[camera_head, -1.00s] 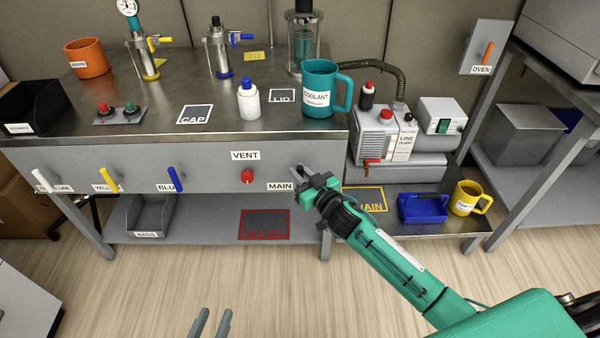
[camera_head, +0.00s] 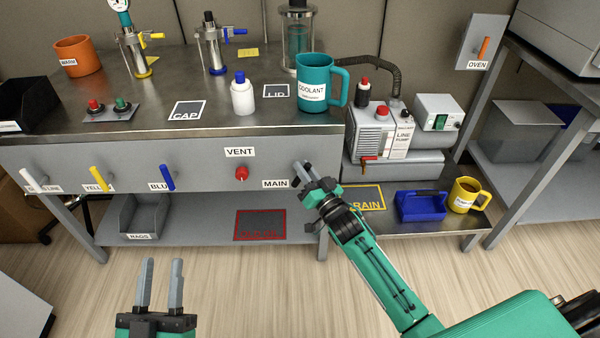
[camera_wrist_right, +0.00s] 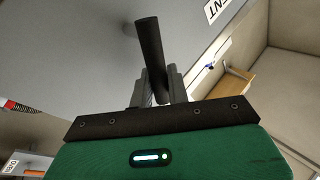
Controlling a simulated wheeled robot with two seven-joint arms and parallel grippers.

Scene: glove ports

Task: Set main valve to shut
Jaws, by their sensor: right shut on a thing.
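The main valve's black lever (camera_wrist_right: 150,45) stands out from the grey panel in the right wrist view. In the head view it is mostly hidden behind my gripper, beside the MAIN label (camera_head: 276,184). My right gripper (camera_head: 303,168) is at the lever, and its fingers (camera_wrist_right: 158,86) are shut on it in the wrist view. My left gripper (camera_head: 162,266) is open and empty, low in front of the bench, well away from the panel.
A red VENT knob (camera_head: 241,174) is left of the MAIN label. Blue (camera_head: 167,178), yellow (camera_head: 101,179) and white (camera_head: 33,179) handles line the panel further left. A teal coolant mug (camera_head: 315,85) stands on the bench above. Floor in front is clear.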

